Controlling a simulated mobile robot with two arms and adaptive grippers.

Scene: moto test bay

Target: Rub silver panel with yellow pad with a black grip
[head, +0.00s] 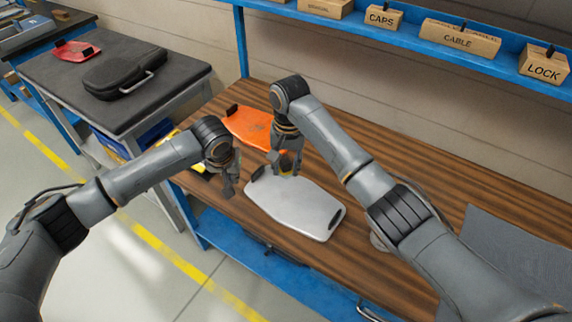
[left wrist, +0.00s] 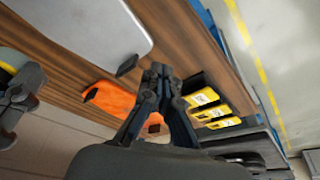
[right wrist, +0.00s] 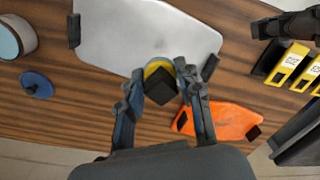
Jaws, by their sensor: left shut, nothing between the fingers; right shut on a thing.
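The silver panel (head: 305,208) lies flat on the wooden bench, with a black handle at each end; it also shows in the right wrist view (right wrist: 140,30) and left wrist view (left wrist: 85,25). My right gripper (right wrist: 162,72) is shut on the black grip (right wrist: 160,86) of the yellow pad (right wrist: 153,66). The pad is at the panel's far long edge and overlaps it in view; I cannot tell whether they touch. In the head view my right gripper (head: 287,168) mostly hides the pad. My left gripper (head: 228,190) is shut and empty, left of the panel; its closed tips show in the left wrist view (left wrist: 158,72).
An orange panel (head: 248,127) lies behind the silver one. Yellow bins (right wrist: 290,66) stand at the bench's left end. A round tin (right wrist: 10,40) and a blue disc (right wrist: 37,85) are beyond the panel's other end. A grey mat (head: 515,240) lies at right.

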